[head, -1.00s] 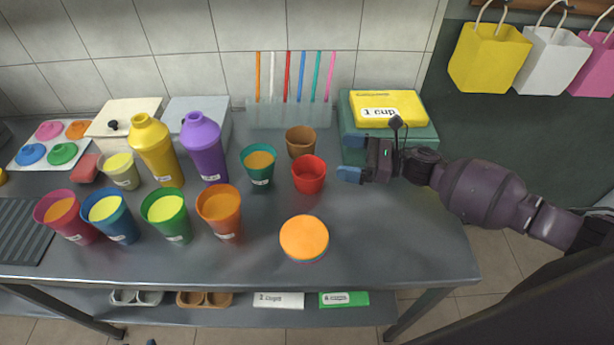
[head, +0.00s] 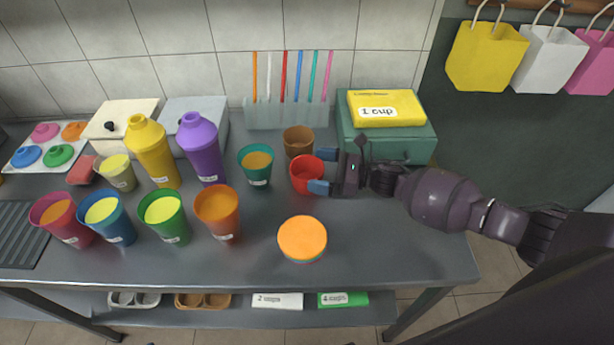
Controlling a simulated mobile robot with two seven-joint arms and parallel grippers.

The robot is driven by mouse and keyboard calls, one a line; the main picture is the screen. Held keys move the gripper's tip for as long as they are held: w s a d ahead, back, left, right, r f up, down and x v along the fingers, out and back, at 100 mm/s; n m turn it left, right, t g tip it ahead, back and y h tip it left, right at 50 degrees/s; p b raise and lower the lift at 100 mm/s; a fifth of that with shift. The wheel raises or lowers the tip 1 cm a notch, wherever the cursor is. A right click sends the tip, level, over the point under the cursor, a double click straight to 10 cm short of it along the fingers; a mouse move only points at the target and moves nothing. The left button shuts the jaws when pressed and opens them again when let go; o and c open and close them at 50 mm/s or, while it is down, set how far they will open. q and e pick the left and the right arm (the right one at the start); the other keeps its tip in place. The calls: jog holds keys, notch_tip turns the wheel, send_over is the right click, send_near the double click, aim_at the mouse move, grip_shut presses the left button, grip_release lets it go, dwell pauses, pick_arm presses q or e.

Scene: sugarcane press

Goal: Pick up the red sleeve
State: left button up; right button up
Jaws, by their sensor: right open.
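The red sleeve (head: 304,175) is a small red cup shape, upright on the grey table, with its open top facing up. My right gripper (head: 322,171) comes in from the right. It is open, with its blue fingertips at the right side of the red sleeve. One finger is at the rim's far right and the other at the near right. I cannot tell whether they touch it. My left gripper is not in view.
A brown sleeve (head: 298,140) stands just behind the red one, and a teal cup (head: 256,168) to its left. An orange-topped round item (head: 302,238) is in front. A yellow box (head: 385,108) lies on a green box (head: 412,146) behind my gripper. The table's front right is clear.

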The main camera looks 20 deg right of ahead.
jog(key=shift+x, duration=0.85)
jog(key=c, duration=0.7)
jog(key=shift+o, duration=0.2)
